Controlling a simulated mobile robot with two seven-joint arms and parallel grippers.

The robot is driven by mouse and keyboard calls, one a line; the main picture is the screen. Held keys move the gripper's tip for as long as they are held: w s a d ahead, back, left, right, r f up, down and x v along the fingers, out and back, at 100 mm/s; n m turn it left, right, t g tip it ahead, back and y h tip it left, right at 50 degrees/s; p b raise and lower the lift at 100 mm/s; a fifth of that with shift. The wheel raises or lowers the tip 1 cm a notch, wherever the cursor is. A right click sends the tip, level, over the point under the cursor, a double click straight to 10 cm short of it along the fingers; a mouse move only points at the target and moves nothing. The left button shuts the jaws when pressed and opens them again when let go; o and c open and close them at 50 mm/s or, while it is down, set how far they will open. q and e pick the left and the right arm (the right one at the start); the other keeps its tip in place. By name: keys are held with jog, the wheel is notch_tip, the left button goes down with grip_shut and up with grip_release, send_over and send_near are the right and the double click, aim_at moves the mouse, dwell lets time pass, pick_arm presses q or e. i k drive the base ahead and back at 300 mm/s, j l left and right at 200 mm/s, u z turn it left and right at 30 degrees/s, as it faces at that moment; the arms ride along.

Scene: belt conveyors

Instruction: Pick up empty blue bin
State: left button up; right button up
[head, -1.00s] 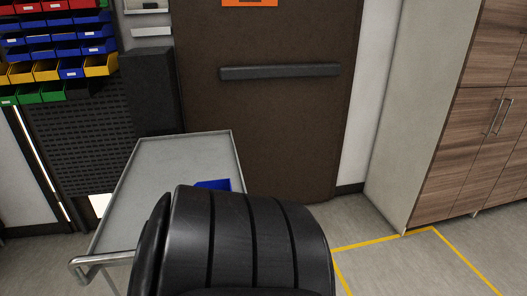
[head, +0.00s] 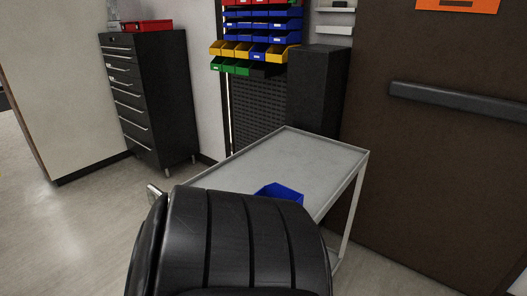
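A blue bin (head: 281,191) sits on the grey top of a metal cart (head: 290,152) in the head view. Its lower part is hidden behind a black ribbed shape in the foreground, which looks like part of my own body. Whether the bin is empty cannot be seen from here. Neither of my grippers shows in the view.
Rows of coloured bins (head: 262,33) hang on the back wall. A tall black box (head: 318,92) stands behind the cart. A black drawer cabinet (head: 152,95) with a red case (head: 147,26) stands at left. A brown door (head: 440,150) is at right. The left floor is clear.

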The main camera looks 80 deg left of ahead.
aim_at(275, 190)
jog(key=i+j+u, duration=0.2)
jog(key=i+u, duration=0.7)
jog(key=i+l+u, duration=0.15)
jog(key=i+u, duration=0.3)
jog(key=i+j+z, duration=0.15)
jog(key=i, duration=0.4)
jog(key=i+j+z, duration=0.1)
jog(key=i, duration=0.45)
jog(key=j+z, duration=0.1)
jog(key=z, duration=6.95)
